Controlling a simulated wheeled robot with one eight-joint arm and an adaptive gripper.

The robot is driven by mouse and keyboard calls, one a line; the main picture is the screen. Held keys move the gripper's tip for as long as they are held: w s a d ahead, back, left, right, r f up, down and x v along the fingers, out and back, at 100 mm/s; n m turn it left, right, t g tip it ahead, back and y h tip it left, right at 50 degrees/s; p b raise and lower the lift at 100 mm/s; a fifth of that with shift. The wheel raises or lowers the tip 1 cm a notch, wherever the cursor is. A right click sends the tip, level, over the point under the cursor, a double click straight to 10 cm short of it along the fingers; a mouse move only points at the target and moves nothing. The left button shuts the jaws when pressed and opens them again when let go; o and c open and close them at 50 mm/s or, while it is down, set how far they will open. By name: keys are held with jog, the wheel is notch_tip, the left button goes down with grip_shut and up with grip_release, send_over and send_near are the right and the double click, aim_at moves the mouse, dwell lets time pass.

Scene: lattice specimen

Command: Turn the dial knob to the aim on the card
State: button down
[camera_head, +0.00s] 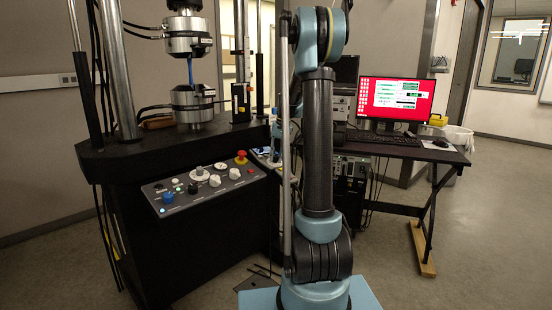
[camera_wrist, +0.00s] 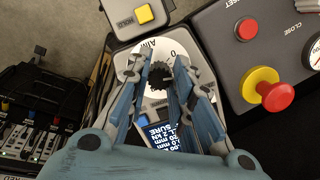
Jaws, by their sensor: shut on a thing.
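In the wrist view, a black ribbed dial knob (camera_wrist: 160,73) stands on a round white dial (camera_wrist: 131,61) with a printed 0 and partly covered lettering starting "Aim". My gripper (camera_wrist: 160,70) has its two blue-grey fingers on either side of the knob, shut on it. The fingers hide parts of the dial and its marks, so I cannot read where the knob points. In the head view my arm largely hides this spot.
A yellow HOLD button (camera_wrist: 145,14) sits above the dial. To the right, a dark panel carries a red button (camera_wrist: 247,28) and a red knob on a yellow collar (camera_wrist: 262,78). In the head view, the testing machine's control panel (camera_head: 189,203) stands left of my arm.

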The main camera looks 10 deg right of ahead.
jog(key=shift+n, duration=0.5)
jog(key=c, duration=1.4)
grip_release()
jog(key=r, duration=0.4)
jog(key=d+r, duration=0.1)
jog(key=r, duration=0.3)
jog(key=d+r, duration=0.1)
jog(key=r, duration=0.2)
jog(key=shift+s+r, duration=0.3)
jog(key=shift+r, duration=0.1)
